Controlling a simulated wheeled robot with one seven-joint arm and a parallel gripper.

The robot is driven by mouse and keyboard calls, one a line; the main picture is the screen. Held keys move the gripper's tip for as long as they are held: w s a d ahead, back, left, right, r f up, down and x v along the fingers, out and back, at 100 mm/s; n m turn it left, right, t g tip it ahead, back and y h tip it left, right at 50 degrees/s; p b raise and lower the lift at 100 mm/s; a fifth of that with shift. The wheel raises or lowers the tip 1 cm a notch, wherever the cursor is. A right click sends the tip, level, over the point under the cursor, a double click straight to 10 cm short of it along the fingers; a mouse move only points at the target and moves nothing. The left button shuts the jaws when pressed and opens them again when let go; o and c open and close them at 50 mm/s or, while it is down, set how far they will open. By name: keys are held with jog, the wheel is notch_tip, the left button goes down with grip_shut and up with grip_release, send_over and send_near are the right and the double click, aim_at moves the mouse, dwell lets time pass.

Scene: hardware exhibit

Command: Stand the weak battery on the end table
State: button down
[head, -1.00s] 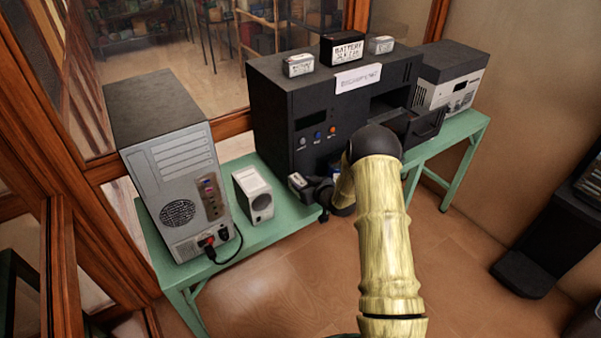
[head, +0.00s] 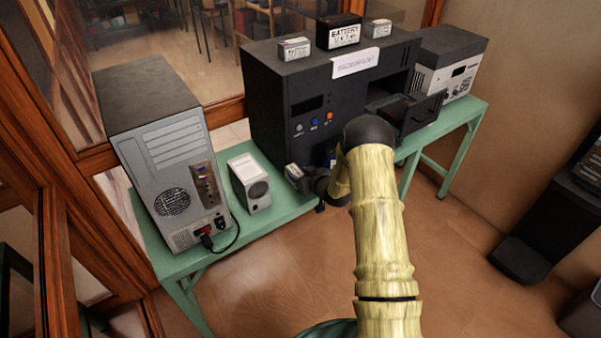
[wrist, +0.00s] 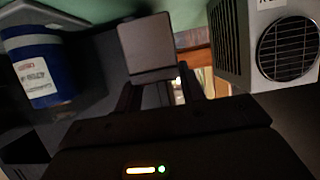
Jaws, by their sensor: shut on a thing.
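My gripper (head: 302,178) is low in front of the black machine's left corner, over the front part of the green table (head: 285,208). It is shut on a small grey block-shaped battery (head: 293,171), which shows as a plain grey face between the fingers in the wrist view (wrist: 148,48). Whether the battery touches the tabletop is unclear. Two small white-labelled batteries (head: 294,49) (head: 378,29) and a larger black one marked BATTERY (head: 339,32) stand on top of the machine. No label in view reads weak. I cannot tell whether the green table is the end table.
A white speaker-like box (head: 249,182) stands left of my gripper, with a computer tower (head: 155,150) beyond it. A blue can (wrist: 40,68) stands on the gripper's other side. The black machine (head: 280,110) has an open tray (head: 408,108). A grey device (head: 450,62) is at right.

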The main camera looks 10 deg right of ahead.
jog(key=shift+f+b, duration=0.85)
jog(key=shift+f, duration=1.05)
jog(key=shift+f+b, duration=0.5)
jog(key=shift+f, duration=0.1)
jog(key=c, duration=0.8)
grip_release()
jog(key=shift+o, duration=0.2)
jog(key=shift+f, duration=0.1)
jog(key=b+v, duration=0.2)
jog(key=v, duration=1.5)
jog(key=shift+d+b, duration=0.2)
jog(key=shift+b, duration=0.15)
jog(key=shift+s+d, duration=0.1)
jog(key=shift+s, duration=0.05)
